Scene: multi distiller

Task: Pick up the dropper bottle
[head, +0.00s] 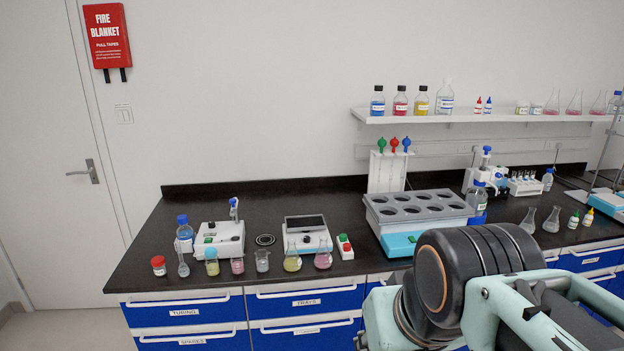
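Small dropper bottles show in two places in the head view. Two stand upright side by side near the front edge of the black bench at the right: one with a green label (574,220) and one with a yellow label (588,217). Two more small white bottles with pointed caps stand on the wall shelf, one red-capped (478,106) and one blue-capped (488,107). I cannot tell which one the task means. My arm fills the lower right, in front of the bench and drawers. My gripper's fingertips cannot be made out.
The black bench (140,262) holds flasks, a grey multi-well bath (417,198) and a stirrer (305,240). Two empty flasks (552,220) stand left of the bench dropper bottles. The shelf (430,118) carries reagent bottles. Blue drawers (185,313) lie below.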

